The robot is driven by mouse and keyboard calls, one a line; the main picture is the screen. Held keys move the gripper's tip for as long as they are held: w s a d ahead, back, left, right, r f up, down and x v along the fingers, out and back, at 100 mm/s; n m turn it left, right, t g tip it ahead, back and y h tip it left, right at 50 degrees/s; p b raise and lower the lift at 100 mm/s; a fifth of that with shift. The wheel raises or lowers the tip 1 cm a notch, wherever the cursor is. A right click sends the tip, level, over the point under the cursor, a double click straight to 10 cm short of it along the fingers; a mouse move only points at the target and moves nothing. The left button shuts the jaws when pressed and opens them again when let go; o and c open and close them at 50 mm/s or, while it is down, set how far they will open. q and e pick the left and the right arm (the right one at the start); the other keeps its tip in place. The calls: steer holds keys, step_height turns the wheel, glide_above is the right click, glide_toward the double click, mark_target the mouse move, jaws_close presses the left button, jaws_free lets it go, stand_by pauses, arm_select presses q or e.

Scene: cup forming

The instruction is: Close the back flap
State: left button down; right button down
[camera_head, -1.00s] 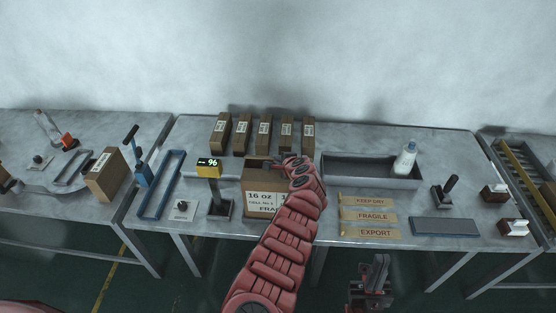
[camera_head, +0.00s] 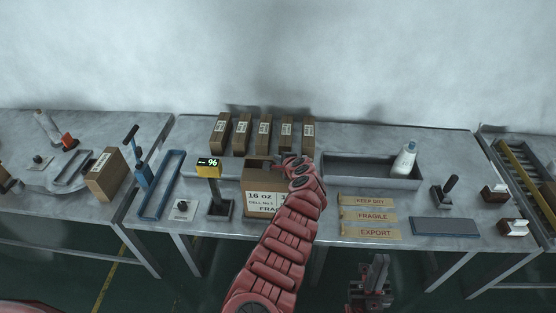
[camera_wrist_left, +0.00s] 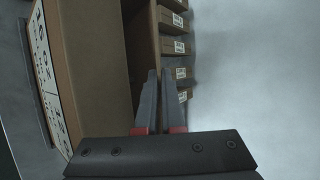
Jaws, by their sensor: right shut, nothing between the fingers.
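The carton (camera_head: 256,205) stands on the middle table, marked "16 OZ" on its front. Its top shows a dark opening, and it also shows in the left wrist view (camera_wrist_left: 88,60). A thin brown edge on the far side of the opening, perhaps the back flap (camera_wrist_left: 155,30), runs down to my left fingertips. My left gripper (camera_wrist_left: 158,72) is at the carton's back edge, its fingertips close together. I cannot tell whether anything is between them. In the head view, my left arm hides the carton's right part. My right gripper (camera_head: 380,262) is shut and empty, low in front of the table.
Several small cartons (camera_head: 264,132) stand in a row behind. A yellow display (camera_head: 208,168) reading 96 stands left of the carton. A grey tray (camera_head: 345,178) with a white bottle (camera_head: 404,158) is to the right. Label strips (camera_head: 368,216) lie in front of the tray.

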arm_select(q)
steer(key=shift+f, duration=0.15)
steer(key=shift+s+a+f+t+b, duration=0.15)
steer(key=shift+f+t+b, duration=0.35)
steer(key=shift+b, duration=0.5)
steer(key=b, duration=0.2)
steer(key=t+b, duration=0.1)
steer(key=shift+s+f+n+b, duration=0.15)
steer(key=shift+f+n+b, duration=0.15)
steer(key=shift+f+b, duration=0.1)
steer(key=shift+r+t+y+b, duration=0.2)
steer(key=shift+t+y+b, duration=0.1)
steer(key=shift+b, duration=0.05)
steer(key=shift+s, duration=0.1)
steer(key=shift+r, duration=0.1)
steer(key=c, duration=1)
jaws_free()
steer(key=shift+c, duration=0.2)
